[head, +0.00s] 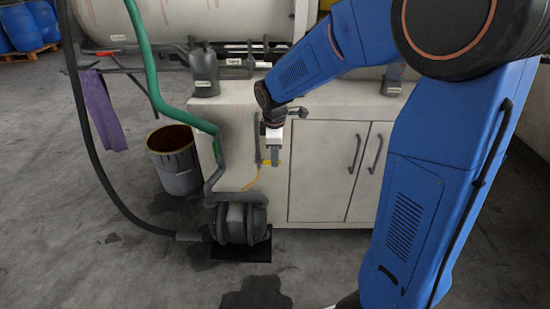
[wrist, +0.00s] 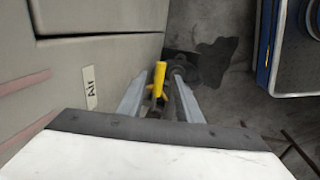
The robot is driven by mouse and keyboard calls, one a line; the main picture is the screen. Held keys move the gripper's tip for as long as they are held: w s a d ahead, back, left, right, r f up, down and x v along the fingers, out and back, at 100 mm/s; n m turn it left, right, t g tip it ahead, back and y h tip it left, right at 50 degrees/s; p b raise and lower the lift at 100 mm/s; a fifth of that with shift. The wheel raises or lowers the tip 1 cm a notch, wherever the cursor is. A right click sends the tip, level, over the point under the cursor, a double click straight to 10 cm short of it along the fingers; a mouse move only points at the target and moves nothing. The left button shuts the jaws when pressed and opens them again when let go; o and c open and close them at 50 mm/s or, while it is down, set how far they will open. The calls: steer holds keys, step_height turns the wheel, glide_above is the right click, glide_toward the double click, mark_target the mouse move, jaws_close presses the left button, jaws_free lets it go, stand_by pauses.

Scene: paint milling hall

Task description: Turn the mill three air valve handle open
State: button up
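In the head view my gripper (head: 274,158) is at the cabinet's front, pointing down. A small yellow bit of the valve (head: 265,163) shows just left of it, the rest hidden. No mill number is readable.
The pale cabinet (head: 307,180) with handled doors stands close behind my gripper. A green hose (head: 148,65) and a dark pump (head: 240,222) are to the left, with a bucket (head: 175,160) beyond. Dark stains mark the floor; the foreground floor is open.

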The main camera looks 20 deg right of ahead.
steer(key=shift+w+f, duration=0.2)
steer(key=shift+f, duration=0.7)
jaws_close()
